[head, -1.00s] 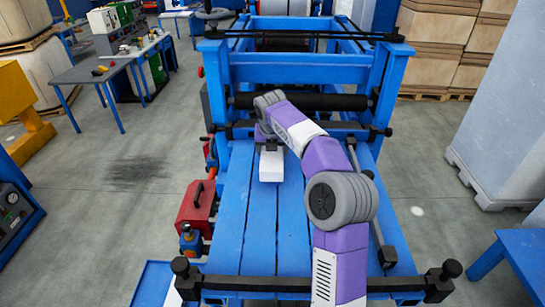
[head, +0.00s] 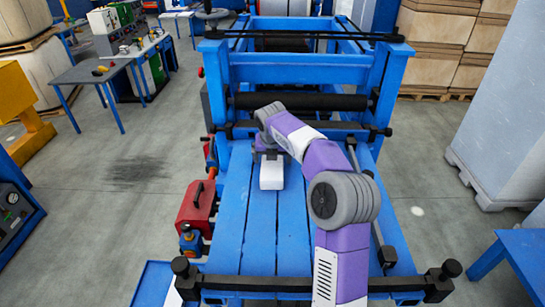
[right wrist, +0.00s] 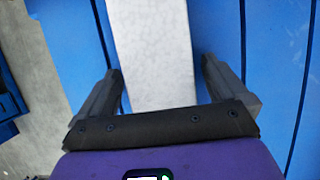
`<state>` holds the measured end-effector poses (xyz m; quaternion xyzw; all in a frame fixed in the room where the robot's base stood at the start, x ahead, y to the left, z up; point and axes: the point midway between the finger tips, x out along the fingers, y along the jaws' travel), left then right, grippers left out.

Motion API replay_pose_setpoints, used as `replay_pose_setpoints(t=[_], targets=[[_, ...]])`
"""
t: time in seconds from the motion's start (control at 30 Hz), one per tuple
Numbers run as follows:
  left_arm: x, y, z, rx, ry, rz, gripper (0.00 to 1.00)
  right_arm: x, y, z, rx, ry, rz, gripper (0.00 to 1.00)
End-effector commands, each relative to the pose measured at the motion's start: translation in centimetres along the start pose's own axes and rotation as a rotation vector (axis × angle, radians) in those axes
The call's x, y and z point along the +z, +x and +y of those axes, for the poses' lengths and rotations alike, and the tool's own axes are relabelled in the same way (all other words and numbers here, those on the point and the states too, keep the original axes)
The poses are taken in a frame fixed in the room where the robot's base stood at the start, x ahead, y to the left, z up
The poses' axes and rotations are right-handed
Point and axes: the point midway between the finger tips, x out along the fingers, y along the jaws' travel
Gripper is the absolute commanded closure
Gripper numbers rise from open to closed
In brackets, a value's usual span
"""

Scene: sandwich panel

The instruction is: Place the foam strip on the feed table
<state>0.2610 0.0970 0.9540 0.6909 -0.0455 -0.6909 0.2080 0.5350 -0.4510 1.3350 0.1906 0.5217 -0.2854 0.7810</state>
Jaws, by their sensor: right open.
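The white foam strip (head: 271,176) lies lengthwise on the blue slatted feed table (head: 262,235), left of its middle and short of the black roller. My right gripper (head: 268,154) is over the strip's far part and hides it there. In the right wrist view the strip (right wrist: 152,45) runs between the two fingers of my right gripper (right wrist: 161,66). The fingers are open, with a gap on each side of the strip. My left gripper is not in view.
A blue frame with a black roller (head: 300,102) crosses the table beyond the gripper. A black bar (head: 290,284) spans the near end. A red box (head: 196,205) is at the left side. The near slats are clear.

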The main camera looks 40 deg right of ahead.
Motion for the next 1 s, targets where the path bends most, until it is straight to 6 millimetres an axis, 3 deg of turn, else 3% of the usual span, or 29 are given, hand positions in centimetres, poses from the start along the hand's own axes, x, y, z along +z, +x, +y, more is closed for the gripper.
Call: replay_pose_setpoints(t=[0.17, 0.6, 0.8, 1.0], targets=[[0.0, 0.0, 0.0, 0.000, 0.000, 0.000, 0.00, 0.2, -1.5, 0.0, 0.001, 0.000, -0.003, 0.00], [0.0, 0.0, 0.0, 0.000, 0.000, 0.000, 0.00, 0.2, -10.3, 0.1, 0.003, -0.001, -0.004, 0.00], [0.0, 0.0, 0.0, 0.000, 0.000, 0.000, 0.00, 0.1, -12.1, 0.1, 0.001, -0.001, -0.001, 0.00], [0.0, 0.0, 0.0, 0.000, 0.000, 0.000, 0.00, 0.1, -12.3, 0.0, 0.000, -0.001, 0.000, 0.00]])
